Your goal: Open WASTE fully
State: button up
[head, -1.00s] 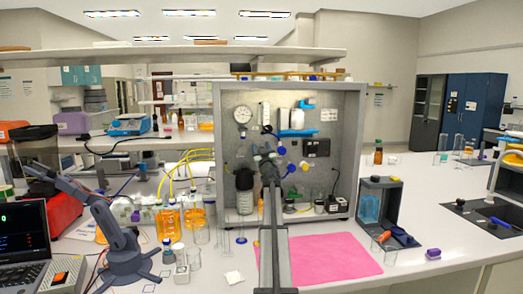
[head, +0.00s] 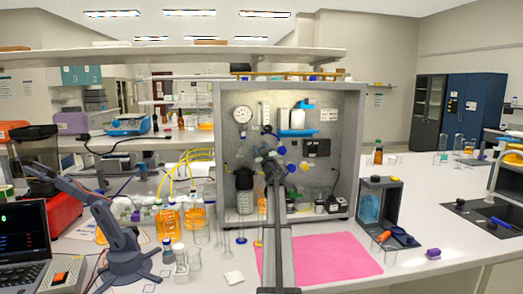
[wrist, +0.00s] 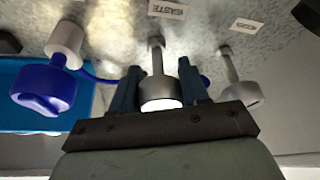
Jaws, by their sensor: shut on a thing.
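In the wrist view, the WASTE label (wrist: 168,9) is on the grey panel above a pale grey knob (wrist: 160,90) on a short stem. My gripper (wrist: 160,88) has one dark blue finger on each side of this knob and is shut on it. The fingers hide the knob's sides, and I cannot read how far it is turned. In the head view, my gripper (head: 268,158) is at the middle of the rig panel (head: 225,150); my arm hides the knob there.
In the wrist view, a second grey knob (wrist: 241,92) stands close to the right and a blue valve handle (wrist: 45,88) to the left. In the head view, a pink mat (head: 340,258) lies before the rig, with glassware and orange bottles (head: 168,222) at left.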

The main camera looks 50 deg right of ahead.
jog(key=n+y, duration=0.2)
jog(key=n, duration=0.2)
jog(key=n+y, duration=0.2)
jog(key=n, duration=0.3)
jog(key=shift+a+f+n, duration=0.1)
jog(key=shift+n, duration=0.2)
jog(key=n, duration=0.2)
jog(key=n+y, duration=0.1)
jog(key=n, duration=0.1)
jog(key=shift+w+f+g+y, duration=0.1)
jog(key=shift+g+y, duration=0.2)
jog(key=n+g, duration=0.1)
jog(key=n, duration=0.2)
jog(key=shift+y, duration=0.3)
jog(key=n+g, duration=0.1)
jog(key=n, duration=0.2)
jog(key=shift+f+g, duration=0.1)
jog(key=shift+g, duration=0.2)
jog(key=n+g, duration=0.1)
jog(key=n, duration=0.2)
jog(key=shift+f+g, duration=0.1)
jog(key=shift+g, duration=0.2)
jog(key=n+g+h, duration=0.1)
jog(key=n, duration=0.1)
jog(key=n+g, duration=0.1)
jog(key=n, duration=0.2)
jog(key=shift+f+g+h, duration=0.1)
jog(key=shift+g+h, duration=0.2)
jog(key=shift+h, duration=0.1)
